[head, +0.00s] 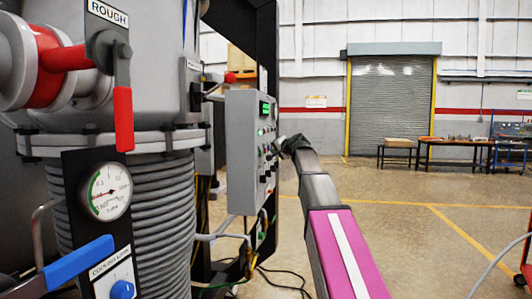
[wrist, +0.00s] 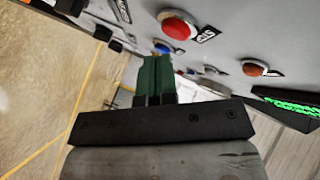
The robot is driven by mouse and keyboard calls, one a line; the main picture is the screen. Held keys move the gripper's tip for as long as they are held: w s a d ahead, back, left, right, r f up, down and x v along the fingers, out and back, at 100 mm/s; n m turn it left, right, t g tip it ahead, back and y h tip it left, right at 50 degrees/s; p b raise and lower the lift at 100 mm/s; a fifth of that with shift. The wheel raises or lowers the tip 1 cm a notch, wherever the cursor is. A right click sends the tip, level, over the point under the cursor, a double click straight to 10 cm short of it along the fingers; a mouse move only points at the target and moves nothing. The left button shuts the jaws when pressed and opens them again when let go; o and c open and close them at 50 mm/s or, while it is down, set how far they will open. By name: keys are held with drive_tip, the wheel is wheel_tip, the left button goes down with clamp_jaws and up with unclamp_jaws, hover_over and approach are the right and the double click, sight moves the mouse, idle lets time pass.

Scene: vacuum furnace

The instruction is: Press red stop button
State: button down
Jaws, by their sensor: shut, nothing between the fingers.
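A round red button (wrist: 177,25) with a black label beside it sits on the grey control panel, at the top middle of the wrist view. In the head view, my gripper (head: 280,145) is at the right side of the panel box (head: 238,155). The red button cannot be made out there.
An orange-red button (wrist: 255,68) and a green display (wrist: 292,104) are on the same panel. A blue part (wrist: 162,47) shows behind the fingertips. A red-handled valve lever (head: 123,118) and a blue handle (head: 78,263) stand left.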

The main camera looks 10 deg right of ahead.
idle(0.4)
drive_tip(key=shift+w+a, duration=0.15)
drive_tip(key=shift+a, duration=0.25)
drive_tip(key=shift+w+a, duration=0.1)
drive_tip(key=shift+a, duration=0.25)
idle(0.7)
idle(0.3)
drive_tip(key=shift+s+d, duration=0.25)
drive_tip(key=shift+d, duration=0.5)
drive_tip(key=shift+d, duration=0.1)
drive_tip(key=d, duration=0.1)
drive_tip(key=s+d, duration=0.1)
drive_tip(key=d, duration=0.2)
drive_tip(key=shift+s+d, duration=0.25)
drive_tip(key=shift+s, duration=0.05)
drive_tip(key=shift+f, duration=0.1)
idle(0.4)
